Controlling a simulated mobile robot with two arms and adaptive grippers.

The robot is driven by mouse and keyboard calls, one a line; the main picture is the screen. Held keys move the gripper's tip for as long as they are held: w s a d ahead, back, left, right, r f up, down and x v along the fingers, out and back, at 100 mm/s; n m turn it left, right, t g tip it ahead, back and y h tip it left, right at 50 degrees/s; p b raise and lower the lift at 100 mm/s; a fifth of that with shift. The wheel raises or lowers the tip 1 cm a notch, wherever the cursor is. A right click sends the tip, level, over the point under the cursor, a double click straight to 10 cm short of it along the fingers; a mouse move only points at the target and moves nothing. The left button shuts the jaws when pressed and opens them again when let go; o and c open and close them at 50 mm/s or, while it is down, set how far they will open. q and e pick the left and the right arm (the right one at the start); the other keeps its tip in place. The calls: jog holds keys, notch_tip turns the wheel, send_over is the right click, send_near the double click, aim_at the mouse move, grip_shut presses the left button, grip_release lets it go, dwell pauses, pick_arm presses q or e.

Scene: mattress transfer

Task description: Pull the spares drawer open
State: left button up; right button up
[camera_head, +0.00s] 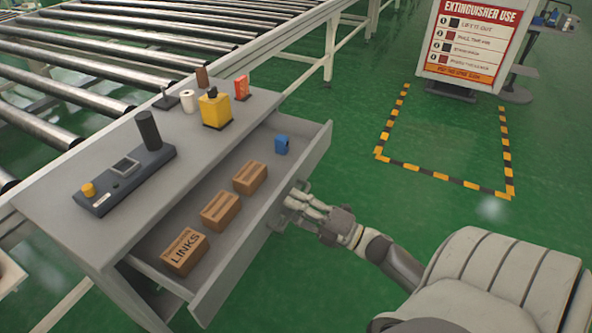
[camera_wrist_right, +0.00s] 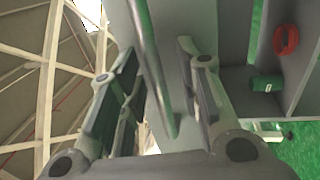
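The spares drawer (camera_head: 318,150) stands pulled well out from under the grey bench top. Inside it are three brown cartons, the nearest marked LINKS (camera_head: 184,250), and a small blue item (camera_head: 281,145). My right gripper (camera_head: 291,199) is at the outer face of the drawer front, near its middle. In the right wrist view a grey bar handle (camera_wrist_right: 152,70) runs between the two fingers of my right gripper (camera_wrist_right: 158,75). The fingers stand apart with gaps beside the bar, so they look open around it. My left gripper is not in view.
A roller conveyor (camera_head: 85,67) lies behind. Green floor (camera_head: 350,130) to the right is clear.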

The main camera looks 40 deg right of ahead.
jog(key=v, duration=1.2)
dwell(0.4)
